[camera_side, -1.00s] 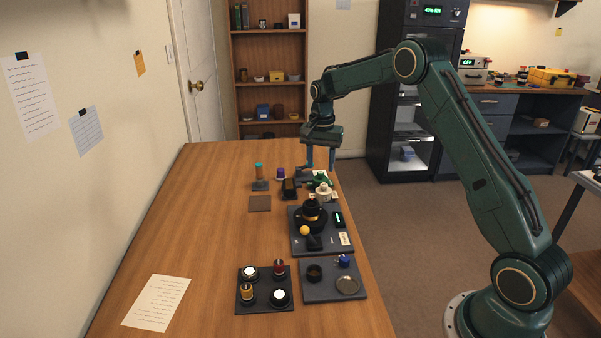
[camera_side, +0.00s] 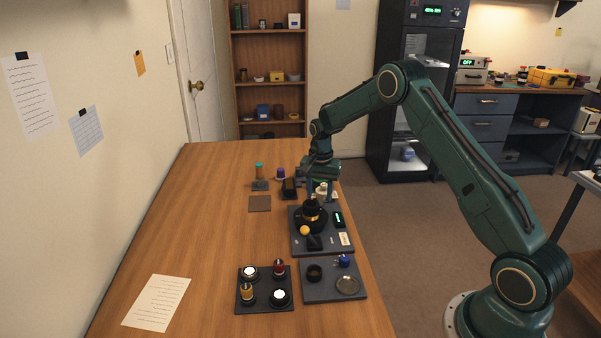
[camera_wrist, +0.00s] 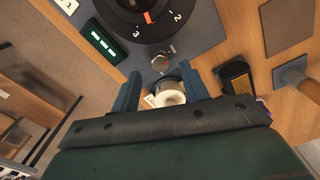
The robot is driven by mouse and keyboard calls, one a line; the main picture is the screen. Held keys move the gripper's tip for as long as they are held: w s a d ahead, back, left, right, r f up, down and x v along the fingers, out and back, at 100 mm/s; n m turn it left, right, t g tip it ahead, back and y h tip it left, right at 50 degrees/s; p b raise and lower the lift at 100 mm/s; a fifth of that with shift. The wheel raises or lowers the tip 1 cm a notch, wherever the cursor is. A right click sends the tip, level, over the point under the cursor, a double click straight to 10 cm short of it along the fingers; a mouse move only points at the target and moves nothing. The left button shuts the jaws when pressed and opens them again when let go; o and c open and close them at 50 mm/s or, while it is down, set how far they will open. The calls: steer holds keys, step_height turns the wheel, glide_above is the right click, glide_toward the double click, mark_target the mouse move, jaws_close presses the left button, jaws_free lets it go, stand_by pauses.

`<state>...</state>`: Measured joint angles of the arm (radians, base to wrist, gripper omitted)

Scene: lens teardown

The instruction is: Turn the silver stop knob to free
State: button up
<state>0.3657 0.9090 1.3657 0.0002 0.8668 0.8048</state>
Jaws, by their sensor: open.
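The silver stop knob (camera_wrist: 160,62) is a small round metal knob on the grey plate, near the black dial's edge in the wrist view. The black dial (camera_wrist: 130,18) has a red mark and printed numbers. My gripper (camera_wrist: 160,72) is open, with its two blue fingers to either side of the knob in the picture; I cannot tell the height between them. In the side view my gripper (camera_side: 323,189) is low over the far end of the grey base (camera_side: 325,247), behind the black dial stack (camera_side: 311,216). The knob cannot be made out there.
A white ring-shaped part (camera_wrist: 169,93) shows between the fingers, nearer the palm. A black block (camera_wrist: 236,78) lies close to the right finger. A green display (camera_wrist: 102,42) is on the plate. The left side of the table is mostly clear.

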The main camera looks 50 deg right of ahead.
steer(key=shift+f, duration=1.75)
jaws_close()
